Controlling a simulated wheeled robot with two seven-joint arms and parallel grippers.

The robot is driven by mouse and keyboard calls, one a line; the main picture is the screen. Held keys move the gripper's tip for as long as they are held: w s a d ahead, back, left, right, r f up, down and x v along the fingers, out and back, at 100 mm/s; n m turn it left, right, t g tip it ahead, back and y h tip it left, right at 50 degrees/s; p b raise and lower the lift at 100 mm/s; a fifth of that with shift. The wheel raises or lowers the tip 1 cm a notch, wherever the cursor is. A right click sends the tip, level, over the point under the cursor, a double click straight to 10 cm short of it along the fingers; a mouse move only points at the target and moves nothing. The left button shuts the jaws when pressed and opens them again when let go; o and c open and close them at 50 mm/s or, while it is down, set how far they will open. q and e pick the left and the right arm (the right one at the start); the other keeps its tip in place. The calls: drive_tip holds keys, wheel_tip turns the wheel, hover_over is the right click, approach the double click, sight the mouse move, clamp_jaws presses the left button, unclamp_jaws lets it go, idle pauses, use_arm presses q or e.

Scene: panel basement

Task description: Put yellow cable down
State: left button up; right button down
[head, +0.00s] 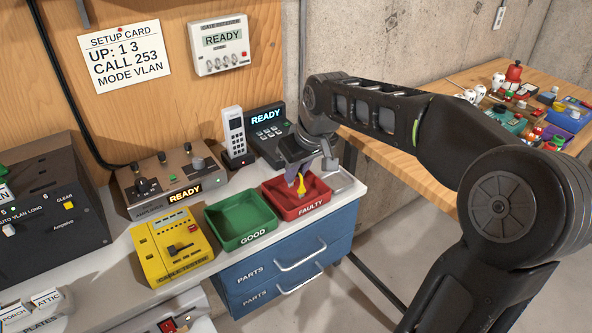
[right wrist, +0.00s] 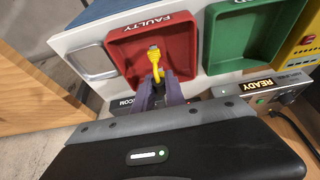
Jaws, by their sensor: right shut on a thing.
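The yellow cable (head: 301,184) is small and bent, with a grey plug at its end. My right gripper (head: 297,180) is shut on it, over the red FAULTY tray (head: 321,187). In the right wrist view the cable (right wrist: 157,66) sticks out from between the purple fingertips (right wrist: 158,90), its plug end over the inside of the red tray (right wrist: 118,55). I cannot tell whether the cable touches the tray floor. The green GOOD tray (head: 232,214) is just left of the red one and looks empty. My left gripper is not in view.
The yellow cable tester (head: 155,266) stands left of the green tray. The amplifier (head: 150,180), cordless phone (head: 234,137) and desk phone (head: 268,133) stand behind. A small grey tray (head: 342,183) lies right of the red one. A wooden table (head: 425,158) with many items is at right.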

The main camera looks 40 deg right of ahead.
drive_tip(key=shift+f+b, duration=0.4)
drive_tip(key=shift+f, duration=0.2)
drive_tip(key=c, duration=1.4)
unclamp_jaws()
drive_tip(key=shift+r, duration=0.15)
drive_tip(key=shift+r+p, duration=0.6)
drive_tip(key=shift+p, duration=0.05)
drive_tip(key=v, duration=1.2)
